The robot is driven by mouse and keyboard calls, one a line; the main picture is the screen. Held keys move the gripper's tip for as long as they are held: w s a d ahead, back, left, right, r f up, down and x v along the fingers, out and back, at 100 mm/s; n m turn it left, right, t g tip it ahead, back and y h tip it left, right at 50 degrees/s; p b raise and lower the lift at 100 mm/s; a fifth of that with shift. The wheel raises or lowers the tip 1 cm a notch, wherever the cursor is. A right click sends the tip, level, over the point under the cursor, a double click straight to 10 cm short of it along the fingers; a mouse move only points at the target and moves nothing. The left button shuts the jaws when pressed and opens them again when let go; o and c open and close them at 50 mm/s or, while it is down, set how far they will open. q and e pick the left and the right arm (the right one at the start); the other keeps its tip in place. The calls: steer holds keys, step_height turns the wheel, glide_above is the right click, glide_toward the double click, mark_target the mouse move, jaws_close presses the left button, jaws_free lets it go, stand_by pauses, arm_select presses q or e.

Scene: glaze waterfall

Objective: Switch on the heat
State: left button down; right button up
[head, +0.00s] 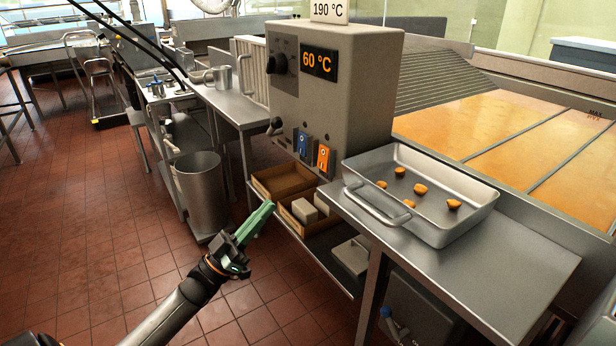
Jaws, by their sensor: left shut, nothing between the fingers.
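The grey control box (345,95) stands on the steel counter in the middle of the head view. Its display (319,61) reads 60 °C, and a sign (329,10) on top reads 190 °C. A dark round knob (278,63) is left of the display. Low on the front are a blue switch (304,146) and an orange switch (324,158), side by side. Their on or off positions are too small to tell. My left gripper (269,205), with green fingers, is shut and empty, below and left of the switches and apart from them. My right gripper is out of view.
A steel tray (455,226) with several orange-brown pieces sits on the counter to the right, beside orange-filled vats (490,120). A steel bin (203,190) stands at left. The tiled floor (80,230) is open there.

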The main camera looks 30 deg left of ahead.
mark_target(322, 162)
arm_select(q)
steer(key=shift+w+d+r, duration=0.7)
steer(key=shift+w+r, duration=0.1)
steer(key=shift+w, duration=0.85)
steer(key=shift+w+d+r, duration=0.7)
steer(key=shift+w+r, duration=0.1)
steer(key=shift+w, duration=0.9)
steer(key=shift+w+d+r, duration=0.7)
steer(key=shift+w+r, duration=0.1)
steer(key=shift+w, duration=0.85)
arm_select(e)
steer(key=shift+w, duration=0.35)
arm_select(q)
steer(key=shift+b, duration=0.3)
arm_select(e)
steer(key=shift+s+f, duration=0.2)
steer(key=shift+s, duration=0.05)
